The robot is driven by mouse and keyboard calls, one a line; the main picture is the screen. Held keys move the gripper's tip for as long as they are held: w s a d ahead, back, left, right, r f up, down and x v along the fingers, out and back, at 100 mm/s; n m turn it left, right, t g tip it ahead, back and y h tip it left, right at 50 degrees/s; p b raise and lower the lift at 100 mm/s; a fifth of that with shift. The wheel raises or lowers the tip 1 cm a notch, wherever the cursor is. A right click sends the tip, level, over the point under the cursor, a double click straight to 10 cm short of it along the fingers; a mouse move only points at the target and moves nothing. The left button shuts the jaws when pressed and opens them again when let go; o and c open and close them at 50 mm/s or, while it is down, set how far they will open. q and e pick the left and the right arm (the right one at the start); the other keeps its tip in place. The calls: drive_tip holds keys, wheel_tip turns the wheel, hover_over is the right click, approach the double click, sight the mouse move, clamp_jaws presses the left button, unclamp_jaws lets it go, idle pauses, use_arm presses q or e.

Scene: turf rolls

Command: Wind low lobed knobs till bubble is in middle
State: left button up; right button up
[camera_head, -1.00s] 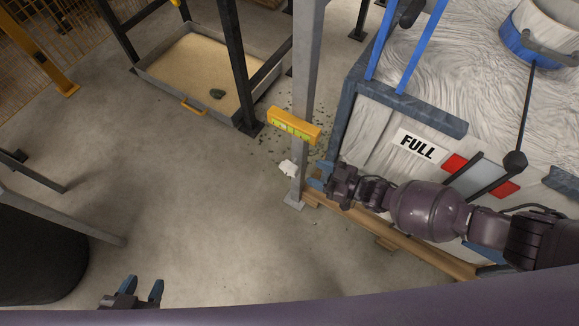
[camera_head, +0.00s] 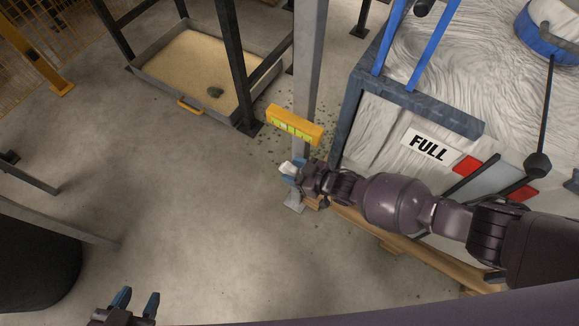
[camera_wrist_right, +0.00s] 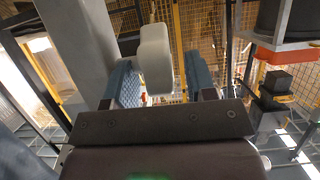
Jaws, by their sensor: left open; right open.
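A white lobed knob (camera_head: 286,168) sits low by a grey post (camera_head: 307,70). Above it on the post is a yellow level (camera_head: 294,125) with yellow-green windows; the bubble is too small to make out. My right gripper (camera_head: 291,174) is at the knob, its blue fingers open. In the right wrist view the knob (camera_wrist_right: 155,59) stands between the two fingers of this gripper (camera_wrist_right: 162,82), close to the left one; I cannot tell whether they touch. My left gripper (camera_head: 137,301) is open and empty at the bottom left. No second knob is clear.
A sand-filled tray (camera_head: 185,68) lies behind left. The grey floor (camera_head: 190,200) in the middle is clear.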

drive_tip(key=shift+w+a+f, duration=0.35)
drive_tip(key=shift+a, duration=0.2)
drive_tip(key=shift+w+a+r, duration=0.1)
drive_tip(key=shift+w, duration=0.05)
